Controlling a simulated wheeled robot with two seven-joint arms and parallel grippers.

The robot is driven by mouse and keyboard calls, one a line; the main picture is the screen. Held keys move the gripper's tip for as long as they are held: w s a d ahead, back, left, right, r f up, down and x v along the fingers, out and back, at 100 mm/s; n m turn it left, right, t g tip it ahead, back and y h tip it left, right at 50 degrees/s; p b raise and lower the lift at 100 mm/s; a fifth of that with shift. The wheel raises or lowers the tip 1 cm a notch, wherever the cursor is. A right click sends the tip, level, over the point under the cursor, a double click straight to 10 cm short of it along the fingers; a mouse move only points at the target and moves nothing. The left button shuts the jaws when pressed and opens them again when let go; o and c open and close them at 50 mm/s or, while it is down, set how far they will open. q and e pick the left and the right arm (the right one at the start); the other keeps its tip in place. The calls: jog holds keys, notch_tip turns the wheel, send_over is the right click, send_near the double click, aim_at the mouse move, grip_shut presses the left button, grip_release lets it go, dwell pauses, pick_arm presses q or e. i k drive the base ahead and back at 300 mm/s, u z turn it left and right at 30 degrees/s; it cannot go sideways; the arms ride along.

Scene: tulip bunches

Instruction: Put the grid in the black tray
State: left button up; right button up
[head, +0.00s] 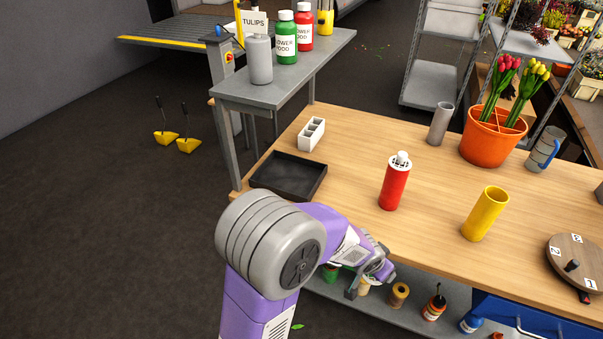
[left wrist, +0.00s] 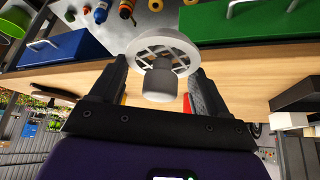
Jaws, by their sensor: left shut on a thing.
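My left gripper (left wrist: 159,67) is shut on the white round grid (left wrist: 177,42). Its pale knob sits between the fingers and its latticed disc faces away from the wrist camera. In the head view the left gripper (head: 372,284) is low at the table's front edge, right of the tray, and mostly hides the grid. The black tray (head: 308,193) lies empty at the table's left end; its dark edge also shows at the right of the left wrist view (left wrist: 296,97). My right gripper is not in view.
A red vase (head: 395,190) with a white knobbed top stands behind the gripper. A yellow vase (head: 485,214) stands to its right, near a round turntable (head: 577,259). A white block with holes (head: 312,134) is behind the tray. A raised grey shelf (head: 275,93) overhangs the left side.

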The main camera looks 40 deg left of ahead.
aim_at(300, 187)
jog(key=k, duration=0.6)
jog(key=u, duration=0.45)
jog(key=i, duration=1.35)
jog(key=u, duration=0.3)
